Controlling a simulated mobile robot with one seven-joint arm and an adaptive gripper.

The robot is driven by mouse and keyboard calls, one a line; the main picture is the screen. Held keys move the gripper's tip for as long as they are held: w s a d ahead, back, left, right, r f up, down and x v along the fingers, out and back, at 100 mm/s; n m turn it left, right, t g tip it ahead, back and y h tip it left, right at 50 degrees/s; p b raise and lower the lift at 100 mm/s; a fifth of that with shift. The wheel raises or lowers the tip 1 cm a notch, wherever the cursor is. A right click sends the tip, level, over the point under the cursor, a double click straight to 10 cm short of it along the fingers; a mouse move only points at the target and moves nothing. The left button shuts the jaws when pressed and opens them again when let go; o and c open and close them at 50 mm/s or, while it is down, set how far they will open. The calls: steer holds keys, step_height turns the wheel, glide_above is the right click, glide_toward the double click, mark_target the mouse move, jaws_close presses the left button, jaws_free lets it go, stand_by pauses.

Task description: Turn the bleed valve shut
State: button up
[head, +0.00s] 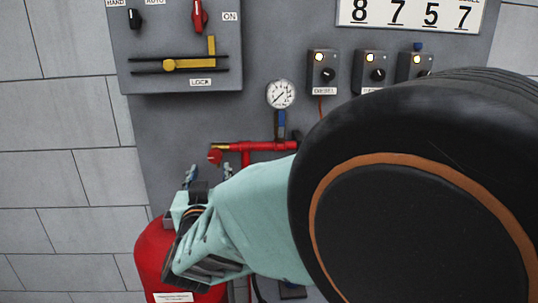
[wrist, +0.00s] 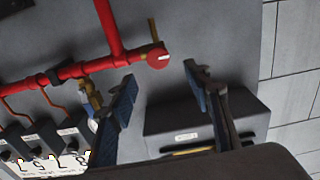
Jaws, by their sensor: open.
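A small red round knob (head: 215,157) with a white mark sits at the left end of the red pipe (head: 265,146); I take it for the bleed valve. In the wrist view the knob (wrist: 158,59) faces me, with a thin brass piece (wrist: 153,30) beside it. My gripper (head: 209,173) is just below the knob in the head view, open and empty. In the wrist view my gripper (wrist: 160,76) has its two fingers apart. The knob shows in line with the gap between them, just beyond the tips. I see no contact.
A round gauge (head: 281,94) stands above the pipe, with a blue-handled brass valve (wrist: 91,100) near the left finger. A grey box (head: 180,45) with a yellow lever is above left. Switch boxes (head: 322,72) are at right. A red tank (head: 150,255) stands below.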

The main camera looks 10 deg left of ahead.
mark_target(215, 156)
steer(key=x, duration=1)
steer(key=shift+w+d, duration=0.1)
steer(key=shift+d, duration=0.1)
steer(key=shift+c, duration=0.3)
steer(key=c, duration=1.1)
